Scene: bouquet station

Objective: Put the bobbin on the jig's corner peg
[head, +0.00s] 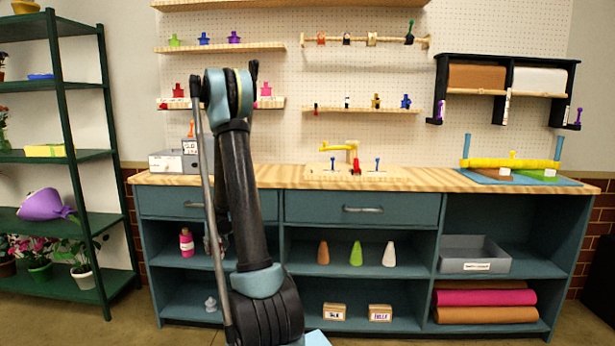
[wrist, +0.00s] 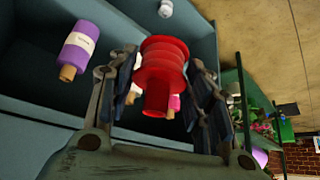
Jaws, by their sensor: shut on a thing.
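A red ribbed bobbin (wrist: 163,65) is in the wrist view, between the two dark fingers of my gripper (wrist: 160,85). The fingers are shut on its sides. In the head view my gripper is mostly hidden behind my arm, and the bobbin in it cannot be made out. The jig (head: 318,172) is a pale wooden board on the counter. It bears blue upright pegs (head: 377,163), a yellow arm (head: 340,147) and a small red part (head: 356,166). I cannot tell which peg is the corner one.
A purple spool (wrist: 80,46) stands left of my gripper in the wrist view. A grey box (head: 166,161) stands left on the counter (head: 275,178). The counter is clear beside the jig.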

